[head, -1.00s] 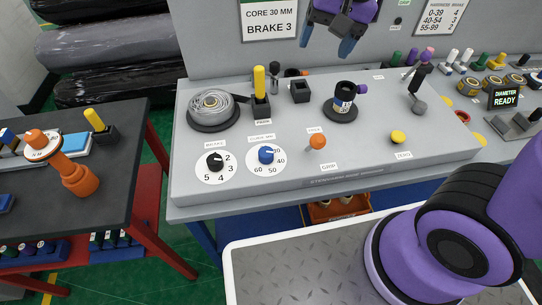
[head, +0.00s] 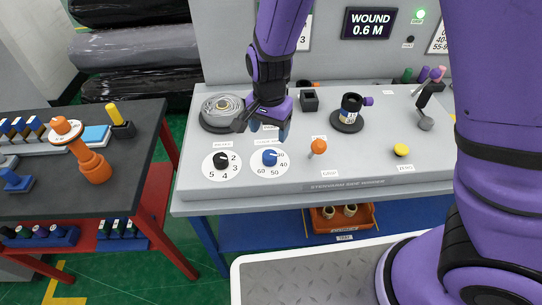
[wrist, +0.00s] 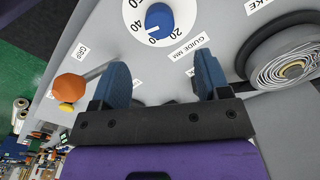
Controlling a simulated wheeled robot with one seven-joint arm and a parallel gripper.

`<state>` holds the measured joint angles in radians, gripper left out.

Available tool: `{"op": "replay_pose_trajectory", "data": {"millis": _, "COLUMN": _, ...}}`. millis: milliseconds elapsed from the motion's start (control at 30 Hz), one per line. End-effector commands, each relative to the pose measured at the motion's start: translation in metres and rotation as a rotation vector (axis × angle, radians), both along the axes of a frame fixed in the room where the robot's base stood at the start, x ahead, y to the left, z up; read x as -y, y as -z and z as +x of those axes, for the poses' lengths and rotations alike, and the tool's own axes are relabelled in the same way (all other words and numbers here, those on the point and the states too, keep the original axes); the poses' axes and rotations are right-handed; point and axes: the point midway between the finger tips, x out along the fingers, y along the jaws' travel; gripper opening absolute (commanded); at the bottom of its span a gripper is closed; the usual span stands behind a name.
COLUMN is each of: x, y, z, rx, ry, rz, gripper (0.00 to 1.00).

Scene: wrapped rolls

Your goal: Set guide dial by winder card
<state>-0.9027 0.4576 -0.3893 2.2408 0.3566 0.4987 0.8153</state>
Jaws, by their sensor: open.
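The guide dial (head: 270,158) is a blue knob on a white numbered plate on the bench; it also shows in the wrist view (wrist: 159,20). My gripper (head: 262,130) is open and empty, just behind and above the dial in the head view. In the wrist view, its two blue fingers (wrist: 160,82) are spread apart, with the dial beyond them and not between them. The winder card (head: 304,40) is mostly hidden by my arm, with only a "3" showing.
The black brake dial (head: 221,160) sits close left of the guide dial. An orange knob (head: 319,147) and a yellow button (head: 401,150) are to the right. A coiled roll (head: 220,109) stands behind.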

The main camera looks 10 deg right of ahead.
Motion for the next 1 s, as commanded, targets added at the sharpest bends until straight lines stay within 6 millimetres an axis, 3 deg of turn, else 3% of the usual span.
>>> {"op": "replay_pose_trajectory", "data": {"millis": 400, "x": 0.002, "y": 0.067, "z": -0.001, "rx": -0.005, "ry": 0.001, "rz": -0.002, "gripper": 0.69}}
{"op": "replay_pose_trajectory", "data": {"millis": 600, "x": 0.001, "y": 0.092, "z": 0.000, "rx": -0.002, "ry": 0.000, "rz": -0.001, "gripper": 0.69}}
{"op": "replay_pose_trajectory", "data": {"millis": 1000, "x": 0.001, "y": 0.102, "z": 0.000, "rx": -0.001, "ry": -0.001, "rz": 0.001, "gripper": 0.69}}
